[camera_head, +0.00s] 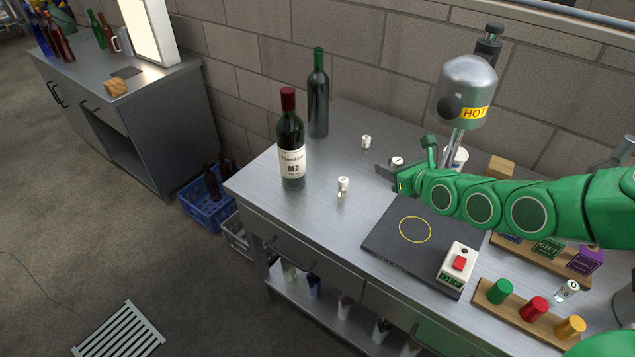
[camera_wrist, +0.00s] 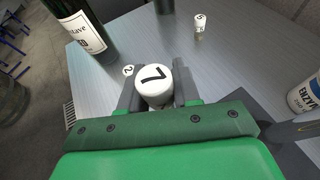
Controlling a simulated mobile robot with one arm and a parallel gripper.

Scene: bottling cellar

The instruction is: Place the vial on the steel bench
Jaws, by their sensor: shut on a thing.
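A small vial with a white cap marked 7 (camera_wrist: 153,85) is between the two fingers of my gripper (camera_wrist: 158,92), which is shut on it. Its white cap also shows in the head view (camera_head: 397,160), at the tip of my green arm. My gripper is over the steel bench (camera_head: 330,142), behind the dark plate. The fingers and arm hide the vial's lower part, so I cannot tell whether it touches the bench. Two other capped vials stand on the bench to the left, one nearer (camera_head: 343,186) and one farther back (camera_head: 366,142).
A dark plate with a yellow ring (camera_head: 385,235), a switch box (camera_head: 458,262) and a rack of coloured caps (camera_head: 518,314) lie nearer. A "HOT" steel device (camera_head: 465,85) stands behind.

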